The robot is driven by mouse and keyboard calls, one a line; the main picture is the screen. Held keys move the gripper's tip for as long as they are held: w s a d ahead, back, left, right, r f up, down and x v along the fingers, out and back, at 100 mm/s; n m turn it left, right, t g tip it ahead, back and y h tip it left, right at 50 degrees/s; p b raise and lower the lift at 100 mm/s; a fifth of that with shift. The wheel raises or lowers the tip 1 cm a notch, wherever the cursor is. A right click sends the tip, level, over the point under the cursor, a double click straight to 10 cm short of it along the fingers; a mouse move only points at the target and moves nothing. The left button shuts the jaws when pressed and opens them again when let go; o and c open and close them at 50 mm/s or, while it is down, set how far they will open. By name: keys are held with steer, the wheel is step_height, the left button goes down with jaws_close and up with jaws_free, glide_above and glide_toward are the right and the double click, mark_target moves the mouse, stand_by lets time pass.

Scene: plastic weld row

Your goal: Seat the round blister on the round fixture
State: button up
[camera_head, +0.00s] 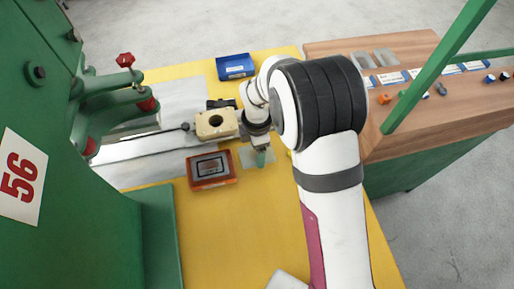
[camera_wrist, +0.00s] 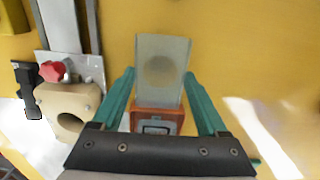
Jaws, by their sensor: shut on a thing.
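The blister (camera_wrist: 162,62) is a clear, greyish flat piece with a faint round shape in its middle. My gripper (camera_wrist: 159,76) is shut on it, with a teal finger at each side edge. In the head view, the blister (camera_head: 245,157) shows as a pale sheet beside the teal fingers of my gripper (camera_head: 261,158), above the yellow table. A beige block with a round dark opening (camera_head: 206,132), which looks like the round fixture, lies left of and behind my gripper. It also shows at the left in the wrist view (camera_wrist: 88,100). The blister is apart from it.
An orange-framed fixture (camera_head: 209,184) with a rectangular dark inset lies left of my gripper. A blue tray (camera_head: 235,66) sits at the back. A green press (camera_head: 150,235) stands at left. A wooden bench (camera_head: 400,50) with clear blisters and small parts is at right.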

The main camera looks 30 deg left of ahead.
step_height(320, 180, up, 4)
steer(key=shift+r, duration=0.25)
stand_by(0.5)
